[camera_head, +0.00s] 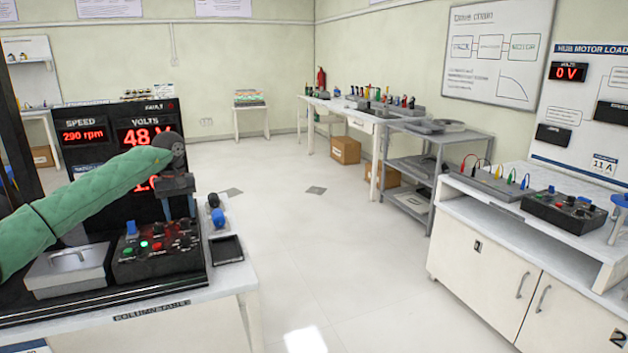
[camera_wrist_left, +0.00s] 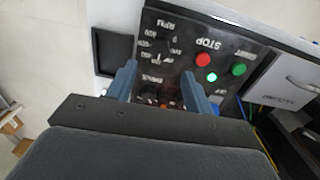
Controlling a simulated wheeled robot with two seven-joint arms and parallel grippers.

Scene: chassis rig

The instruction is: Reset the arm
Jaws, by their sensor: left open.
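My left arm comes in from the left in a green sleeve. Its gripper (camera_head: 186,212) points down over the back right part of the black control box (camera_head: 150,268). In the left wrist view, the two blue-grey fingers of the gripper (camera_wrist_left: 160,82) stand apart with nothing held between them. Below them is the panel of the control box (camera_wrist_left: 218,52), with a knob, a red STOP button and green buttons. Whether the fingertips touch the panel I cannot tell. My right gripper is not in view.
A lidded grey box (camera_head: 68,272) sits left of the control box. A black tray (camera_head: 228,249) and a blue-and-black item (camera_head: 217,211) lie to the right. Lit displays (camera_head: 82,134) stand behind. Open floor (camera_head: 320,250) separates this bench from the right cabinet (camera_head: 480,270).

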